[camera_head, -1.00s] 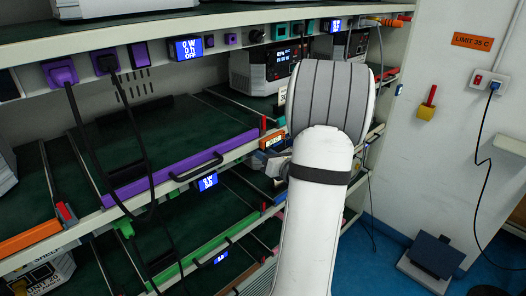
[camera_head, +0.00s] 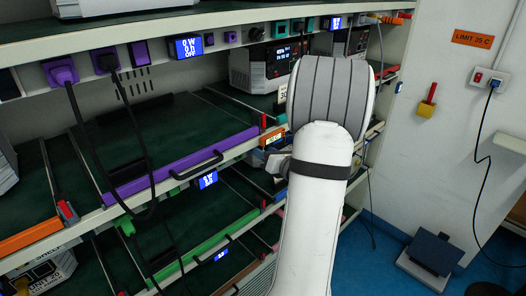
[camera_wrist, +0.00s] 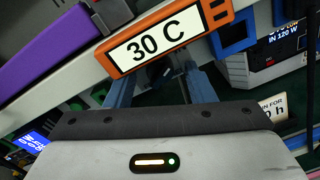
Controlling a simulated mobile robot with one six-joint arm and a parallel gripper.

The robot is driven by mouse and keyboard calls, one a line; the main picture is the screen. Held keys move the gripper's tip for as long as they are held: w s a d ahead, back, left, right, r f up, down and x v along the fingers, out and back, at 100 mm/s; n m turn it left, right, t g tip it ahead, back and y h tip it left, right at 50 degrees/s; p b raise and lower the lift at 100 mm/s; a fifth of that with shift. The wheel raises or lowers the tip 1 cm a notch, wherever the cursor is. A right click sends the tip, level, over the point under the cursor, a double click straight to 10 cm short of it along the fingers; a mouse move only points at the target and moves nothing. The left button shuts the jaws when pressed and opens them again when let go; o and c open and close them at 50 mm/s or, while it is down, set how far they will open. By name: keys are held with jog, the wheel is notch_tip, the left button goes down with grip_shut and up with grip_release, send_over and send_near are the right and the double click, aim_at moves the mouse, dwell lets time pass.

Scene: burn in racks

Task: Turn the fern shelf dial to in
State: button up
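My gripper (camera_wrist: 161,88) shows in the wrist view with its two blue-grey fingers apart, just below an orange-framed "30 C" label. A small dark knob-like shape (camera_wrist: 161,73) shows between the fingers; I cannot tell whether they touch it or which way it points. In the head view my arm hides most of the gripper, and no dial is clear there. A green-fronted shelf (camera_head: 205,243), perhaps the fern shelf, sits below the purple-fronted shelf (camera_head: 165,170). The orange label (camera_head: 273,136) also shows in the head view, left of my arm.
A lit blue display (camera_head: 207,180) sits on the rail under the purple shelf. Black cables (camera_head: 85,150) hang across the shelves at left. A power unit (camera_head: 272,65) stands behind my arm. The floor (camera_head: 375,260) at right is partly clear, beside a dark-topped box (camera_head: 432,254).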

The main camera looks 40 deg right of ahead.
jog(key=shift+s, duration=0.5)
jog(key=s+b, duration=0.2)
jog(key=s, duration=0.4)
jog(key=shift+s+r, duration=0.15)
jog(key=shift+s, duration=0.25)
